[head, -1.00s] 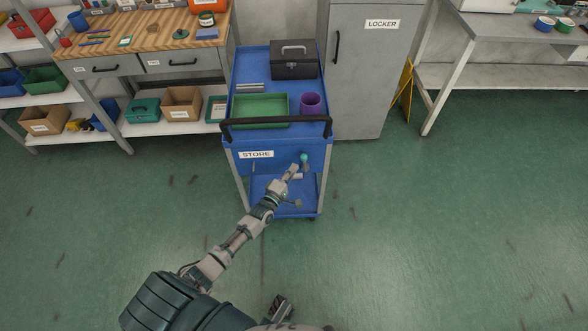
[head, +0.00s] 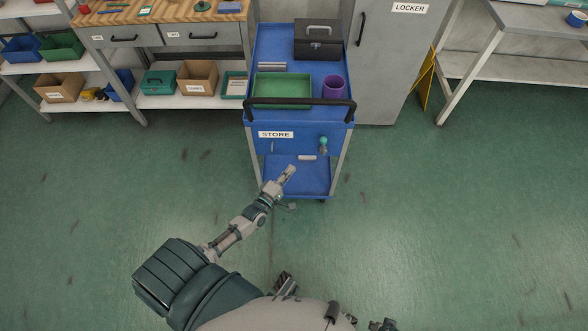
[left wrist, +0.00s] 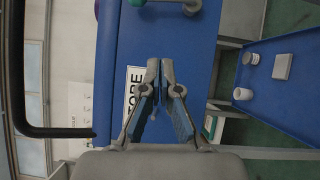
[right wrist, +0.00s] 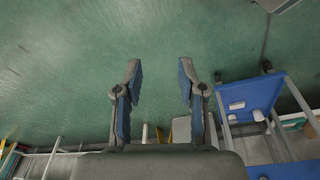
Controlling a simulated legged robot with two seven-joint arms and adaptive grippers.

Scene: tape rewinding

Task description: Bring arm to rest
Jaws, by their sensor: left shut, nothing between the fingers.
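My left gripper (head: 289,171) is shut and empty in front of the blue cart (head: 262,150), below its STORE label (head: 276,134). In the left wrist view its fingertips (left wrist: 160,66) meet in front of the cart's blue face, over part of the label. My right gripper (right wrist: 159,70) is open and empty in the right wrist view, with green floor beyond it. I cannot make the right gripper out clearly in the head view. A teal-topped knob or handle (head: 323,143) on the cart front stands apart from the left gripper, up and right of it.
A grey locker (head: 385,70) stands behind right, a workbench (head: 165,35) left. Green floor is free around.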

